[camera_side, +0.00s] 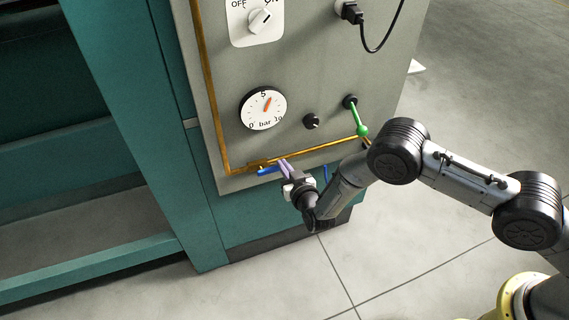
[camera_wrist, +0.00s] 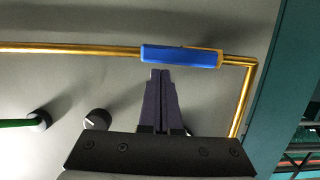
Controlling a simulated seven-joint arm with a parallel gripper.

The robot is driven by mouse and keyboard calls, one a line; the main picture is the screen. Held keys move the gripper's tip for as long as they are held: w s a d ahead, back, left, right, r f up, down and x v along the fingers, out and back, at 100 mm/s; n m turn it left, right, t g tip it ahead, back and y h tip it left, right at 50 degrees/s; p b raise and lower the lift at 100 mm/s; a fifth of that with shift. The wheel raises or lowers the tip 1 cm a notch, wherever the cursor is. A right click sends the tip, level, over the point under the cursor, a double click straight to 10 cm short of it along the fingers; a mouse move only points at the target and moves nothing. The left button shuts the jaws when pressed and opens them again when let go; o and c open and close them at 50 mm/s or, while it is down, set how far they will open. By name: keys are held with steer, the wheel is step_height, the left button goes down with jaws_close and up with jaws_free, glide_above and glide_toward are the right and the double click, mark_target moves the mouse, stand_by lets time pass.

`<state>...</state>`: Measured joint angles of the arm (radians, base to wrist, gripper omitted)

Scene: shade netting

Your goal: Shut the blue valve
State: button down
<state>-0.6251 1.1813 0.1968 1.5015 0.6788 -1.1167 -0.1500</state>
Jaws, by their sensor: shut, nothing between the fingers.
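The blue valve handle (camera_wrist: 180,55) is a bar lying along the brass pipe (camera_wrist: 70,48), close to the pipe's corner, in the wrist view. In the side view the blue handle (camera_side: 267,171) is low on the grey panel, near the pipe's lower left corner. My gripper (camera_side: 284,164) is shut and empty at the handle's right end there. In the wrist view my gripper's fingertips (camera_wrist: 160,72) are just below the handle, near its left end. I cannot tell whether they touch it. The valve body is mostly hidden behind the handle.
The grey panel (camera_side: 218,95) also carries a pressure gauge (camera_side: 263,108), a small black knob (camera_side: 311,121), a green lever (camera_side: 358,117), a rotary switch (camera_side: 260,20) and a black plug (camera_side: 349,11) with a cable. A teal frame (camera_side: 115,100) stands left. Open floor lies right.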

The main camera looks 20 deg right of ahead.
steer(key=shift+d+f+m+y, duration=0.3)
steer(key=shift+f+m, duration=0.25)
steer(key=shift+m, duration=0.15)
stand_by(0.4)
steer(key=a+f+m+t+y, duration=0.2)
steer(key=f+m, duration=0.6)
steer(key=m, duration=0.4)
steer(key=shift+a+m+y, duration=0.3)
steer(key=shift+a+y, duration=0.4)
steer(key=shift+y, duration=0.2)
steer(key=shift+a, duration=0.1)
steer(key=s+d, duration=0.6)
steer(key=s, duration=0.3)
steer(key=shift+s+d, duration=0.2)
steer(key=shift+s, duration=0.2)
